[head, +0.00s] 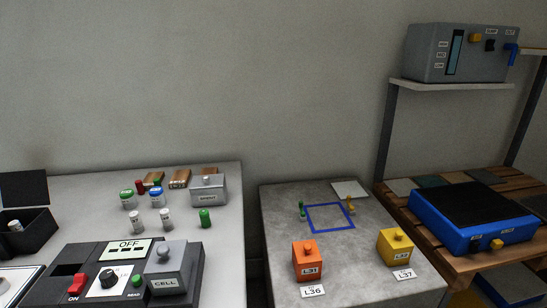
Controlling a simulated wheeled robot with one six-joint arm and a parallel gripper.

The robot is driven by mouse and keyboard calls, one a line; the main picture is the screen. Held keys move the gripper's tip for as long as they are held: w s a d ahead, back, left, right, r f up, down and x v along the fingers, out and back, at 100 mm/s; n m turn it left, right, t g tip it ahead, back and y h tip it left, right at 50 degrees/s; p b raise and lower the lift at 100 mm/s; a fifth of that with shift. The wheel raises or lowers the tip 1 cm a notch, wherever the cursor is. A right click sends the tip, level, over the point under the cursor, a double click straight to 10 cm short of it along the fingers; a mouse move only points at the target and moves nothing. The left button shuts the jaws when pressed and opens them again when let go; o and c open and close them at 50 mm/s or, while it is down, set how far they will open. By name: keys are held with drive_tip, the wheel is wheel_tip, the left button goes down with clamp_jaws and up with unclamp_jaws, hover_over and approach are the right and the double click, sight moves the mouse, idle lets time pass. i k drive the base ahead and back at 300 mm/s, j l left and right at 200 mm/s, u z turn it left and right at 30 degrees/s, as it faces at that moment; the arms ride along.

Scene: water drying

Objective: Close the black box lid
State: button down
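The black box (32,232) stands at the left edge of the view on the white table. Its lid (25,188) is raised and stands upright at the back of the box, so the box is open. A small pale-capped item (15,226) shows inside it. The left side of the box is cut off by the picture edge. My gripper does not show in this view.
On the white table (226,262), a dark control device (125,272) sits in front, with several small vials and a grey box (208,190) behind. A grey table (375,280) with orange and yellow blocks stands right of a gap. A wooden bench holds a blue device (430,218).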

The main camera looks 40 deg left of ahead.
sight(24, 188)
drive_tip(key=u, duration=2.5)
